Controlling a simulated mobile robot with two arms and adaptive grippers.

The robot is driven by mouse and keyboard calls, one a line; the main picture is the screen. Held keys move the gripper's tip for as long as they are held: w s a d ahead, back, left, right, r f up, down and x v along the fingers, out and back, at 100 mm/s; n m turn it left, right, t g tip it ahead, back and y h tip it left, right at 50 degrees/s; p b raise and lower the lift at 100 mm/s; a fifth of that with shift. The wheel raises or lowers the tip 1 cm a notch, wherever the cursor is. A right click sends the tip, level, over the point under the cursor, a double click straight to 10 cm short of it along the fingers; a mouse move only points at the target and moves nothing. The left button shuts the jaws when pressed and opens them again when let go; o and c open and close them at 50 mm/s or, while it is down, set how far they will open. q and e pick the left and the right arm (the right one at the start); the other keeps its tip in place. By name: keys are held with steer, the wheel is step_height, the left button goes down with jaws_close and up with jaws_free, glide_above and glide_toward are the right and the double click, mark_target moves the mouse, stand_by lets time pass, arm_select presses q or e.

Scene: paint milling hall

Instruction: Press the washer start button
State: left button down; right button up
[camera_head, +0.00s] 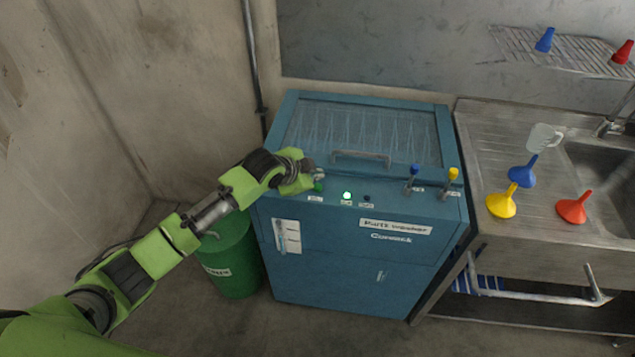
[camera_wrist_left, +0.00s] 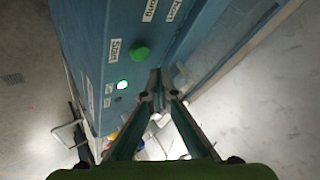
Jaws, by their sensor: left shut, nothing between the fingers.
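The blue parts washer (camera_head: 340,255) stands against the back wall with its lid closed. Its green start button (camera_head: 319,187) is at the left of the front panel, partly covered by my left gripper (camera_head: 312,178). In the left wrist view the round green button (camera_wrist_left: 140,53) sits beside a "Start" label (camera_wrist_left: 114,49). A lamp (camera_head: 347,195) to the right of the button glows green-white; it also shows in the left wrist view (camera_wrist_left: 122,84). My left gripper (camera_wrist_left: 157,86) is shut and empty, with its fingertips close to the button. I cannot tell whether they touch it. My right gripper is not in view.
A small dark knob (camera_head: 366,198), a blue-handled lever (camera_head: 413,177) and a yellow-handled lever (camera_head: 452,181) stand along the panel. A green drum (camera_head: 232,262) is left of the washer. A steel sink (camera_head: 480,140) with funnels and a jug is right.

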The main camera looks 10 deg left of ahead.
mark_target(316, 188)
arm_select(q)
step_height(316, 188, up, 4)
steer(key=p, duration=0.2)
steer(key=shift+f+p, duration=0.15)
steer(key=shift+p, duration=0.25)
steer(key=shift+f, duration=0.1)
steer(key=shift+s, duration=0.1)
